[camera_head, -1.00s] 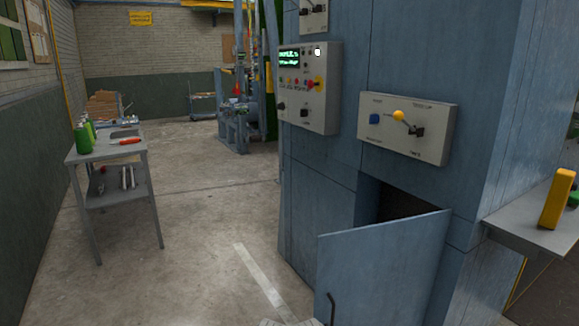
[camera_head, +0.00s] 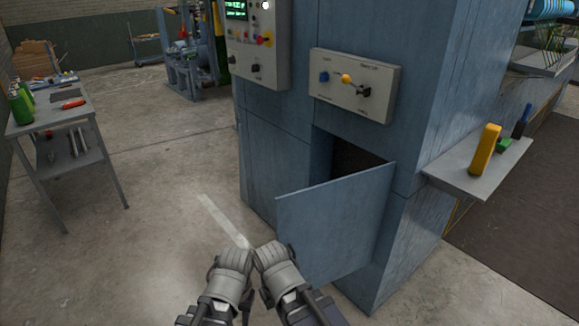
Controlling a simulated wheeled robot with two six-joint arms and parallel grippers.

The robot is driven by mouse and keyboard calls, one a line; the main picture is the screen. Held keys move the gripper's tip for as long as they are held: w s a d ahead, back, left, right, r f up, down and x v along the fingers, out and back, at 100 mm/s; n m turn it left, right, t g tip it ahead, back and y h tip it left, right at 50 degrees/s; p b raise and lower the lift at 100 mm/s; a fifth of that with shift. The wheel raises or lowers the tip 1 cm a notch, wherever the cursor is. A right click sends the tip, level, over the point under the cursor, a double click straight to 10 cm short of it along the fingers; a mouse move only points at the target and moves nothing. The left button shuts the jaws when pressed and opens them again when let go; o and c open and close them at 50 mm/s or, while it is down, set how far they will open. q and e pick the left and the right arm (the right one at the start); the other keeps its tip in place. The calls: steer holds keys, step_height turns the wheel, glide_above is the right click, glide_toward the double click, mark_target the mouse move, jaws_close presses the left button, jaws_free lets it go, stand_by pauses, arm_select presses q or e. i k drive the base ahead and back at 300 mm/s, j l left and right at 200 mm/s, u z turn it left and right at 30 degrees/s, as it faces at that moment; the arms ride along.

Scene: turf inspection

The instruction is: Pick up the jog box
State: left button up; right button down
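A yellow upright box (camera_head: 484,150), which looks like the jog box, stands tilted on a grey shelf (camera_head: 450,176) on the right side of the blue cabinet. A small green object (camera_head: 504,145) and a dark blue upright object (camera_head: 522,121) are beside it on the shelf. My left gripper (camera_head: 236,256) and my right gripper (camera_head: 268,252) are close together at the bottom middle, in front of the cabinet door and well away from the yellow box. I see no object in them. Their fingers are too unclear to tell open from shut.
The blue cabinet (camera_head: 290,130) has an open door (camera_head: 335,220) swung out in front of me, with a dark opening behind it. Control panels (camera_head: 355,85) are on its face. A grey workbench (camera_head: 60,110) stands at left. The floor (camera_head: 160,180) between is clear.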

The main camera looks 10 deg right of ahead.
mark_target(490, 135)
steer(key=z, duration=1.6)
